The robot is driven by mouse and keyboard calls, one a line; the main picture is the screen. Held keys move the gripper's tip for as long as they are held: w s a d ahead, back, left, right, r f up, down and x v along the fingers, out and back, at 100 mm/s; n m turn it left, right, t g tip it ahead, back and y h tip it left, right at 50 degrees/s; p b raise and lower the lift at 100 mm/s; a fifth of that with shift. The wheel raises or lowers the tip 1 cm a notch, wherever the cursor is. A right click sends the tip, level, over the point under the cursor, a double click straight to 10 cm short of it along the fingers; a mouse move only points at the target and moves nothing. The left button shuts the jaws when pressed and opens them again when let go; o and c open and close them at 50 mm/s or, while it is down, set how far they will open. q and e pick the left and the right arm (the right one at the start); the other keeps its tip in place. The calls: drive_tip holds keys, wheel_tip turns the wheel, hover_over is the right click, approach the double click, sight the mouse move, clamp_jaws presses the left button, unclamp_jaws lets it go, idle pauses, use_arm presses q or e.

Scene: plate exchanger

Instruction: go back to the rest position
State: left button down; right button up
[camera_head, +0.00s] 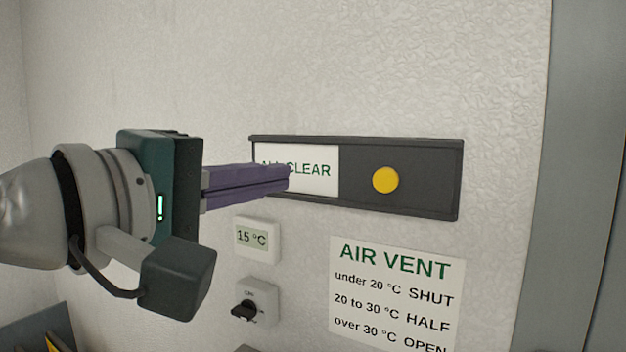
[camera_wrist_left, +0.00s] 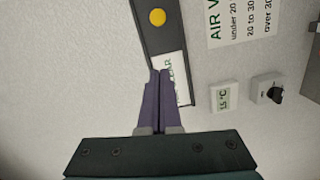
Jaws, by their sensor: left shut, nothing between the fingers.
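My left gripper (camera_head: 286,178) comes in from the left in the head view, its purple fingers shut with nothing between them. Its fingertips are in front of the left part of a dark wall panel (camera_head: 425,188), over the white "ALL CLEAR" plate (camera_head: 318,170); I cannot tell whether they touch it. The fingers hide part of the lettering. In the left wrist view the shut fingers (camera_wrist_left: 160,75) point at the same white plate (camera_wrist_left: 172,65). A round yellow knob (camera_head: 385,180) sits on the panel's right half. My right gripper is in neither view.
Below the panel are a display reading 15 °C (camera_head: 257,239), a rotary switch (camera_head: 256,302) and an "AIR VENT" sign (camera_head: 396,295). A grey upright frame (camera_head: 570,180) stands at the right. A dark object with yellow (camera_head: 45,335) shows at lower left. The wall above is bare.

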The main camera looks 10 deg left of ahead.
use_arm(q)
drive_tip(key=s+a+f+m+g+y+p, duration=0.3)
drive_tip(key=s+f+m+g, duration=0.3)
drive_tip(key=s, duration=0.6)
drive_tip(key=s+a+f+m+g+y+p, duration=0.4)
drive_tip(key=s+f, duration=0.5)
drive_tip(key=s, duration=0.4)
drive_tip(key=a+m+g+p, duration=0.1)
drive_tip(key=m+g+p, duration=0.1)
drive_tip(key=m, duration=0.1)
drive_tip(key=shift+s+f, duration=0.15)
drive_tip(key=shift+s, duration=0.15)
